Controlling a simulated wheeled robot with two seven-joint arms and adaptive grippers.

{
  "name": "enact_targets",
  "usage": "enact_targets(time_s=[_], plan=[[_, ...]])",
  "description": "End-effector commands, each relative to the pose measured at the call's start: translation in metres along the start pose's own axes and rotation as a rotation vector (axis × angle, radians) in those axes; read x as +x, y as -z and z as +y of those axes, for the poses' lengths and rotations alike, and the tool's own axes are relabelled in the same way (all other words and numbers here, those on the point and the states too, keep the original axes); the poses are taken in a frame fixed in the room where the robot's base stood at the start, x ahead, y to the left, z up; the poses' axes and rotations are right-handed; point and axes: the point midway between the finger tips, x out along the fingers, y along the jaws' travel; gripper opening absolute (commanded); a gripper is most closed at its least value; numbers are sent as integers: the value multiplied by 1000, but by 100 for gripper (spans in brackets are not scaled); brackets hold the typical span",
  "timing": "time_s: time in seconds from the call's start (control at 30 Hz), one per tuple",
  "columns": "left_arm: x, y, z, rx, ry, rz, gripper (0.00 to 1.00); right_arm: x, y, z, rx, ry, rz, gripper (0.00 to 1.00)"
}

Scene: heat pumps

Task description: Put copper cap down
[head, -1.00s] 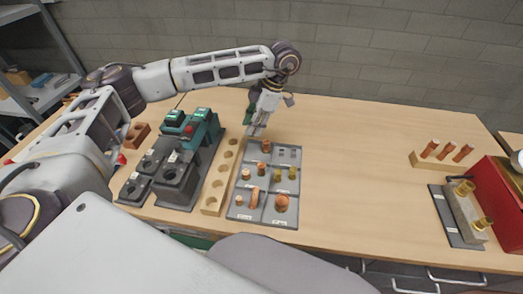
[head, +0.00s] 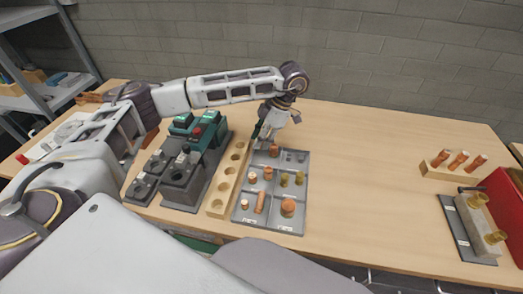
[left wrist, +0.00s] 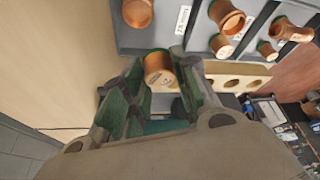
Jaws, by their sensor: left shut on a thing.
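The copper cap (left wrist: 158,70) is a short copper cylinder between the green-lined fingers of my left gripper (left wrist: 157,80) in the left wrist view. The gripper is shut on it. In the head view my left gripper (head: 259,139) is at the back left corner of the grey parts tray (head: 271,219), and the held cap is hard to make out there. Another copper fitting (head: 274,150) stands in the tray's back row, and it also shows in the left wrist view (left wrist: 137,12). My right gripper is not in view.
A wooden block with round holes (head: 216,207) stands left of the tray, with green and grey machines (head: 182,175) beyond it. At the right are a wooden rack of copper pieces (head: 451,173), a fixture with brass fittings (head: 478,232) and a red box (head: 505,205). The table between is clear.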

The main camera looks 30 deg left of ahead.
Motion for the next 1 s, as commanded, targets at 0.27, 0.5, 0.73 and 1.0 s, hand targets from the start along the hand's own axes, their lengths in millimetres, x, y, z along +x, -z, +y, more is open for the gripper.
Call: enact_targets(time_s=[0.27,0.5,0.73,1.0], plan=[[4,-2,0,0,-1,-1,11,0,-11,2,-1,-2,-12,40],[6,-3,0,0,0,0,11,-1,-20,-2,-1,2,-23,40],[26,-10,0,0,1,2,11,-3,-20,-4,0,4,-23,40],[49,-20,0,0,0,-1,11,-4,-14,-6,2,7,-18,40]])
